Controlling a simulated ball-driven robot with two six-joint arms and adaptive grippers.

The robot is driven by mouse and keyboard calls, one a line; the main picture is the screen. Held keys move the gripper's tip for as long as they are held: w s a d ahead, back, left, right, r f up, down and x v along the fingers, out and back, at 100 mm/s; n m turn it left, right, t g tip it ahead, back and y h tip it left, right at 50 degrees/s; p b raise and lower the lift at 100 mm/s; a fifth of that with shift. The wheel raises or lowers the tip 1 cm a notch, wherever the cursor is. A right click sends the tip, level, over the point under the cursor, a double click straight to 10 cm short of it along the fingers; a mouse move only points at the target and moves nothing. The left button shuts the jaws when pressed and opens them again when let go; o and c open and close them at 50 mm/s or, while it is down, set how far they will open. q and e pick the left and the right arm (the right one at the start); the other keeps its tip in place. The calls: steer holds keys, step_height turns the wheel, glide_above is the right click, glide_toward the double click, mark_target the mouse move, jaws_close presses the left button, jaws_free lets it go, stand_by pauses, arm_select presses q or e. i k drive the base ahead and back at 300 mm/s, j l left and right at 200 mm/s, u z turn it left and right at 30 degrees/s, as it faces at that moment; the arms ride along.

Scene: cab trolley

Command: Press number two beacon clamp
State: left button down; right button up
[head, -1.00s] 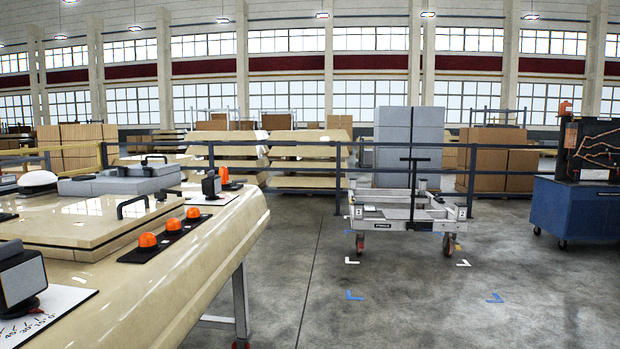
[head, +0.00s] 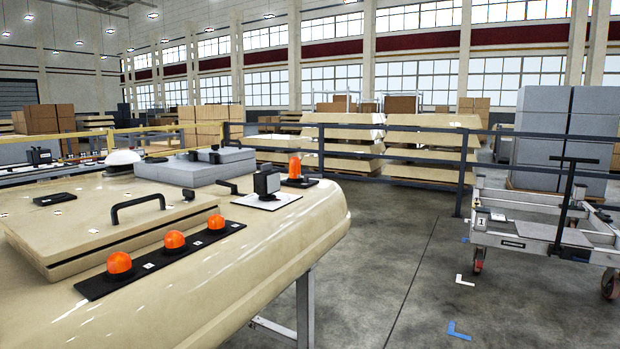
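A cream cab roof panel (head: 285,240) on a metal stand fills the left of the head view. Three orange beacons stand in a row on a black strip (head: 145,270) along its near edge: a near one (head: 119,263), a middle one (head: 174,241) and a far one (head: 216,222). A separate orange beacon (head: 295,168) stands on a dark plate at the far corner. A small black device (head: 267,183) sits on a white card beside it. I cannot tell which part is the number two beacon clamp. Neither gripper is in view.
A grey wheeled trolley (head: 540,238) with a black handle stands on the right. A dark railing (head: 400,170) runs behind the panel, with stacked cream panels (head: 432,148) and grey blocks (head: 570,135) beyond. The concrete floor (head: 400,285) between panel and trolley is clear.

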mark_target(307, 177)
steer(key=u, duration=0.35)
steer(key=i+l+u, duration=0.65)
steer(key=l+u, duration=0.15)
steer(key=l, duration=0.15)
steer(key=i+l, duration=0.2)
steer(key=l, duration=0.2)
steer(key=i+l, duration=0.15)
steer(key=l, duration=0.2)
steer(key=i+l+u, duration=0.1)
steer(key=l, duration=0.3)
steer(key=i+l, duration=0.25)
steer(key=l, duration=0.15)
steer(key=i+l, duration=0.2)
steer(key=l, duration=0.2)
steer(key=i+l+u, duration=0.1)
steer(key=l, duration=0.25)
steer(key=i, duration=0.05)
